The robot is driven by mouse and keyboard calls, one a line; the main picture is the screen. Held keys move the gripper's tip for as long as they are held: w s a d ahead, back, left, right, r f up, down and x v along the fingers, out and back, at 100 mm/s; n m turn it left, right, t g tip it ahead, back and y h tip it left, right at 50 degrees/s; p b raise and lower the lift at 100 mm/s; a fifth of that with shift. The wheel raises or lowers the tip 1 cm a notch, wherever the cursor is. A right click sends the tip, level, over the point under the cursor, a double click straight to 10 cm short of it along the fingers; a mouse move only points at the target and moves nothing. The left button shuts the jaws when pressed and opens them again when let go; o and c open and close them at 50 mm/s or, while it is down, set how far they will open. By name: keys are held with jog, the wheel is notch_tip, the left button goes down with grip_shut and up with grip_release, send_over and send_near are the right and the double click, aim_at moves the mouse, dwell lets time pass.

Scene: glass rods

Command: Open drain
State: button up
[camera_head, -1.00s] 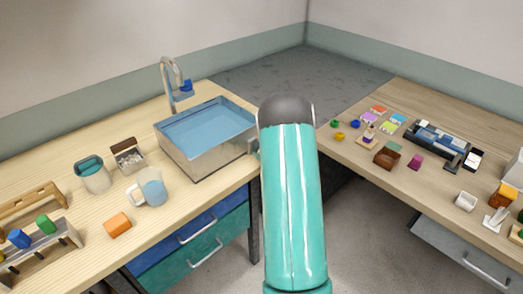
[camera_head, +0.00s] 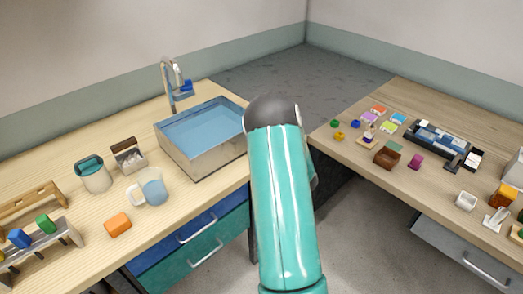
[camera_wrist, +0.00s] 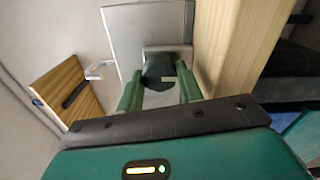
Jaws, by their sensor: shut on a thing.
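The metal sink (camera_head: 201,163) holds blue water (camera_head: 200,128) and stands at the back of the left wooden table. Its grey metal surface (camera_wrist: 122,35) shows at the top of the wrist view. My gripper (camera_wrist: 160,84) has its two green fingers on either side of a dark round knob-like part (camera_wrist: 157,70) by the sink's metal, and is shut on it. A small pale mark shows on the part. I cannot tell how far it is turned. In the head view my teal arm hides my gripper, this part and the sink's right end.
The faucet (camera_head: 168,88) stands behind the sink. A mug (camera_head: 151,187), a teal-topped cup (camera_head: 92,174) and an orange block (camera_head: 118,225) sit to its left. The right table (camera_head: 345,146) bears several small items. Drawers (camera_head: 205,235) are below the left table.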

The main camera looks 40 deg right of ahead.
jog(key=shift+s+d, duration=0.1)
dwell(0.4)
jog(key=o, duration=1)
jog(key=shift+f, duration=0.1)
